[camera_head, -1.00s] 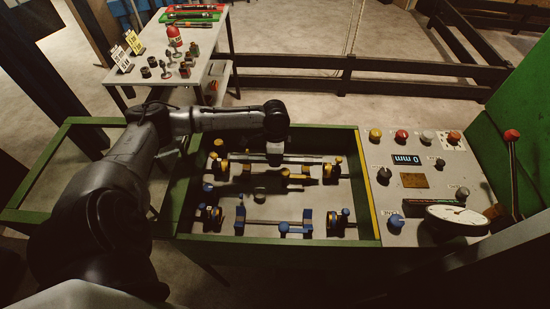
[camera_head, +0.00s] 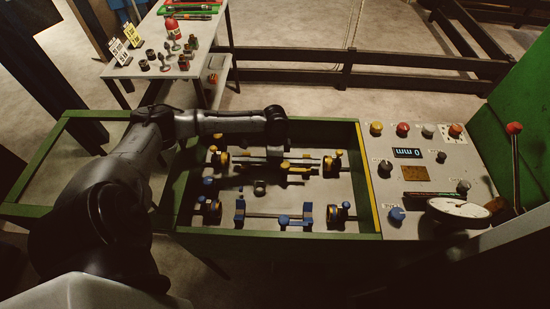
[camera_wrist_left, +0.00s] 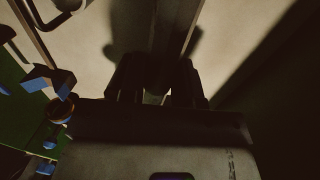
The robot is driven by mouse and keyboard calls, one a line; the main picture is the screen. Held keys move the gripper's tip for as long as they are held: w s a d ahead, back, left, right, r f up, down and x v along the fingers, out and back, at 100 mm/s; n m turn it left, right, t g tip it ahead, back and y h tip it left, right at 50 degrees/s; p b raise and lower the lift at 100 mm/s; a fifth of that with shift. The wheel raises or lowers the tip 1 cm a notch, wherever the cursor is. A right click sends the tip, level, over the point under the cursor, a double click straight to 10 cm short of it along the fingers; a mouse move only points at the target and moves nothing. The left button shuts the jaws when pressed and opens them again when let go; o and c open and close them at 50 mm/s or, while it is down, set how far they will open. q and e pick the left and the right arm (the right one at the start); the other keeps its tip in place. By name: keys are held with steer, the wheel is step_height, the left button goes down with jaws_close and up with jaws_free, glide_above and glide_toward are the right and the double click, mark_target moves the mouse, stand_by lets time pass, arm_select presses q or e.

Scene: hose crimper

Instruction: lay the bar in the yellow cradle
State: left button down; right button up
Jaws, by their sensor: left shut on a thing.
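My left gripper (camera_head: 275,152) points down over the back half of the green-framed bin. It is shut on a thin grey bar (camera_head: 309,159), which runs left to right on both sides of the fingers. The yellow cradle (camera_head: 285,165) is just below and partly hidden by the gripper and bar. I cannot tell whether the bar touches it. In the left wrist view the fingers (camera_wrist_left: 155,92) are dark and their grip is hard to make out. My right gripper is not in view.
A blue cradle (camera_head: 307,213) stands at the front of the bin (camera_head: 280,239). Yellow clamps (camera_head: 336,163) and blue-knobbed clamps (camera_head: 340,214) line the sides. A control panel (camera_head: 425,150) with a dial (camera_head: 458,208) is at the right. A side table (camera_head: 135,68) is behind.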

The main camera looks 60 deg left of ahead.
arm_select(q)
steer(key=c, duration=0.9)
jaws_free()
steer(key=shift+o, duration=0.7)
step_height(320, 180, up, 14)
steer(key=w+a+p, duration=0.1)
steer(key=a+p, duration=0.1)
steer(key=shift+p, duration=0.35)
steer(key=shift+f, duration=0.1)
